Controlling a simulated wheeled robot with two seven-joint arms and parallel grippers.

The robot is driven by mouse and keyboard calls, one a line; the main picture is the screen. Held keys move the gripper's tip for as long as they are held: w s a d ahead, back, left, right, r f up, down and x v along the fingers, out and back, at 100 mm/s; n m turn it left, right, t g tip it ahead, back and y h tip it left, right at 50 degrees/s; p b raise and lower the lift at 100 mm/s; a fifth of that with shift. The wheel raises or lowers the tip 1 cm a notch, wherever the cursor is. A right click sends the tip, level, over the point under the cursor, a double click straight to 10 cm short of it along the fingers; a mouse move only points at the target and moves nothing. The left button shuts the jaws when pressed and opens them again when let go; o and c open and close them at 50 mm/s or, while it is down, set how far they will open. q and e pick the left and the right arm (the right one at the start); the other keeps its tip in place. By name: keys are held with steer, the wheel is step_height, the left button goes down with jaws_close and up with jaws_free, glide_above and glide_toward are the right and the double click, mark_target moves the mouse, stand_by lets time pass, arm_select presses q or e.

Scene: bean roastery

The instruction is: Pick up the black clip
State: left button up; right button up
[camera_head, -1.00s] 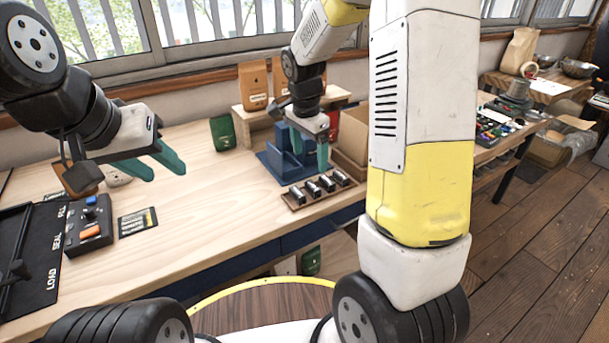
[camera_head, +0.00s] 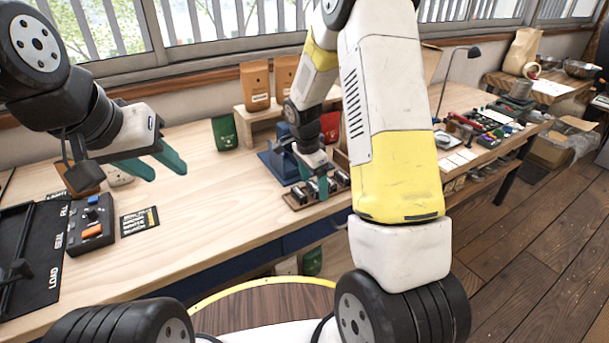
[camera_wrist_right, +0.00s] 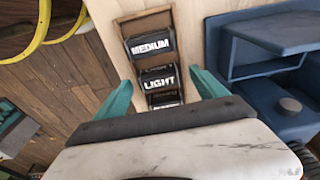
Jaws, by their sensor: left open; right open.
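Several black clips with white labels sit in a row in a small wooden tray (camera_head: 291,203) near the table's front edge. In the right wrist view I see a clip marked MEDIUM (camera_wrist_right: 150,45), one marked LIGHT (camera_wrist_right: 158,79) and a third (camera_wrist_right: 165,101), partly hidden by my gripper. My right gripper (camera_head: 318,188) is open and points down over the tray. In the wrist view its fingers (camera_wrist_right: 160,78) are on either side of the row, around the LIGHT clip, holding nothing. My left gripper (camera_head: 165,167) is open and empty above the table, far left of the tray.
A blue stand (camera_head: 278,164) is just behind the tray. Coffee bags (camera_head: 255,86) stand on a wooden shelf at the back. A control box (camera_head: 90,222), a black label card (camera_head: 139,221) and a sealer plate (camera_head: 30,262) lie at left. The middle of the table is clear.

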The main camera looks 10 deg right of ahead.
steer(key=c, duration=1.4)
steer(key=shift+r, duration=0.15)
